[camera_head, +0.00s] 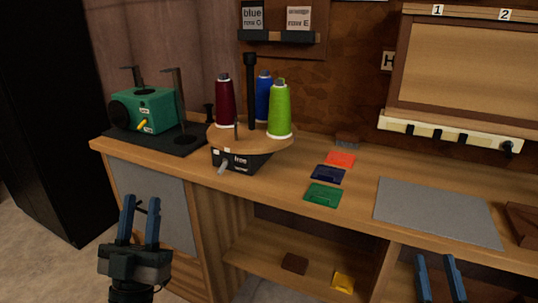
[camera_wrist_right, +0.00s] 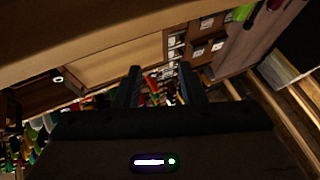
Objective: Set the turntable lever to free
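The turntable (camera_head: 220,141) is a round wooden disc on a black base at the left of the bench. It carries a dark red cone (camera_head: 225,100), a blue cone (camera_head: 264,98) and a green cone (camera_head: 279,112) around a black post. A grey lever (camera_head: 224,166) sticks out of the base front, pointing down and left, beside a label (camera_head: 239,162) that seems to read "free". My left gripper (camera_head: 139,208) is open and empty, in front of the bench, below and left of the lever. My right gripper (camera_head: 440,262) is open and empty at the lower right; it also shows in the right wrist view (camera_wrist_right: 164,72).
A green machine (camera_head: 155,110) with a yellow lever stands on a black mat left of the turntable. Orange, navy and green cards (camera_head: 322,194) and a grey mat (camera_head: 435,210) lie to the right. A shelf (camera_head: 265,255) under the bench holds small items.

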